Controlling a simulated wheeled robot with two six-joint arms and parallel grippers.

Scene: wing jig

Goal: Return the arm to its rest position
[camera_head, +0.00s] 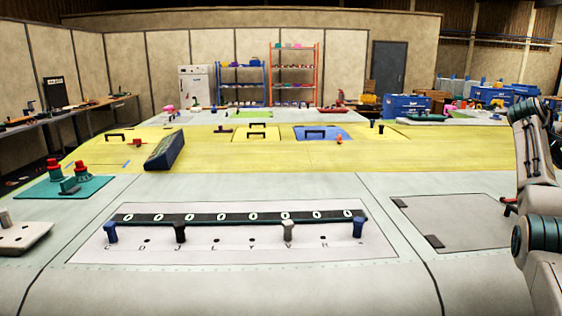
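My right arm (537,150) stands folded at the right edge of the head view, grey with dark teal joint bands. Its gripper cannot be made out. My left arm and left gripper are not in view. In front of me on the pale wing surface is a light panel (230,250) with a row of letters and holes. A black strip (235,217) with several white ring marks lies across it. Blue, black and grey pegs stand along the strip, among them a blue peg (110,232) at its left end and a grey peg (288,231).
A teal plate (65,188) with red-topped parts is at left. A dark blue block (164,150) rests on the yellow surface (430,147). Shelves (293,75) stand far back.

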